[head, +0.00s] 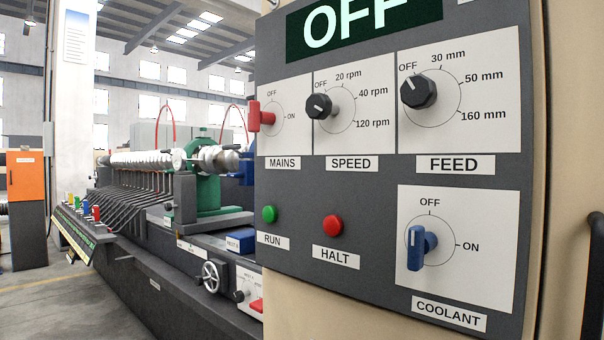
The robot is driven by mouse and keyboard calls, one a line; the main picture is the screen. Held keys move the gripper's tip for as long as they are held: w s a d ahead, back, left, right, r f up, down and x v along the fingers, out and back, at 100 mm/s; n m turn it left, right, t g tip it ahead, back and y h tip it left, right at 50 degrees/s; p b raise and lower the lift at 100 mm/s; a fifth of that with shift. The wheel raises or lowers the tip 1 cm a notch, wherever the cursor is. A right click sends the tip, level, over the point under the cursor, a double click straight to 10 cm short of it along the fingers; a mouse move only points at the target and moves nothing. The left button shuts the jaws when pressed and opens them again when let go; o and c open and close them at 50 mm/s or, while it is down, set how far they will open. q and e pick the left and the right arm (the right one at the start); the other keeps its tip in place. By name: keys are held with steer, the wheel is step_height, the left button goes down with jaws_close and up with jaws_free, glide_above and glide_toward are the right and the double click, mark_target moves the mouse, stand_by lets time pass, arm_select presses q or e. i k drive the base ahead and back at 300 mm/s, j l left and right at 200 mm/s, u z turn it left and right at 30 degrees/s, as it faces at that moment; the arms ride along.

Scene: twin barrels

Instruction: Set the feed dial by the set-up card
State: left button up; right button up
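The feed dial (418,91) is a black faceted knob on a white plate at the upper right of the dark control panel. Its plate is marked OFF, 30 mm, 50 mm and 160 mm, with a FEED label (455,165) below. The knob's white mark is on its upper left side, on the OFF side of the scale. A white sheet with small print (75,37) hangs on the pillar at the upper left; I cannot read it or tell if it is the set-up card. Neither of my grippers is in view.
The panel also carries a red MAINS handle (261,116), a black SPEED knob (319,106), a green RUN button (270,214), a red HALT button (333,225) and a blue COOLANT handle (417,248). A display (362,24) reads OFF. A long machine (190,215) stands left.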

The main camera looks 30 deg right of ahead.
mark_target(418, 92)
steer(key=z, duration=1.35)
